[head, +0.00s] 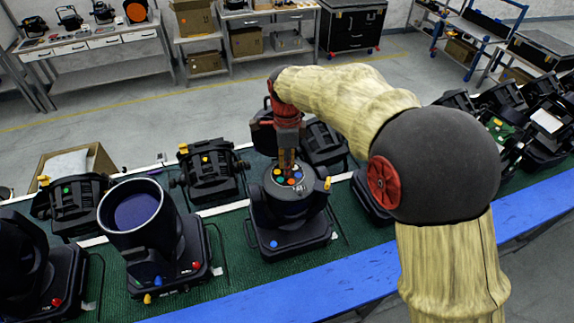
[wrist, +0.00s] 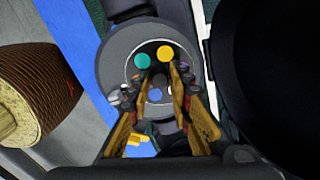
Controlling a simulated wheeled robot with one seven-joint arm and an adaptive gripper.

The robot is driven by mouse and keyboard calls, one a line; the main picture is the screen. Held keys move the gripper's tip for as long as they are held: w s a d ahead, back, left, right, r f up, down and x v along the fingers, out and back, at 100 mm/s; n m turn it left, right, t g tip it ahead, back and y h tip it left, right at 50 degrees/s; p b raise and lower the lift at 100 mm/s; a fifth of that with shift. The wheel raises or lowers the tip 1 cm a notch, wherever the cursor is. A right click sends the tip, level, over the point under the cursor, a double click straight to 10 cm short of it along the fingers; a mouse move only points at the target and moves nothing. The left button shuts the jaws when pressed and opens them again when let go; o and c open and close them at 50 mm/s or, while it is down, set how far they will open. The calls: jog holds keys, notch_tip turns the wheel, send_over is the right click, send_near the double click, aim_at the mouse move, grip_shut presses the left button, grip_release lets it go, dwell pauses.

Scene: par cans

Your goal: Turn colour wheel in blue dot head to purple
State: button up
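The blue dot head (head: 262,222) is a black moving-head light in the middle of the bench, with a blue dot on its base (head: 273,244). Its open top shows the colour wheel (head: 299,183) with coloured round filters. In the wrist view, the wheel shows a teal filter (wrist: 143,61), a yellow filter (wrist: 165,54) and a blue one (wrist: 155,96). A purple patch shows by the right finger, partly hidden. My gripper (wrist: 162,74) points down at the wheel, fingers apart. Whether the tips touch the wheel is unclear, and the fingers hide part of it.
A light with a wide lens barrel (head: 135,210) and a red dot stands to the left. It looms dark at the right of the wrist view. Other black lights stand close behind and on both sides. A blue rail (head: 300,291) runs along the bench's front edge.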

grip_shut()
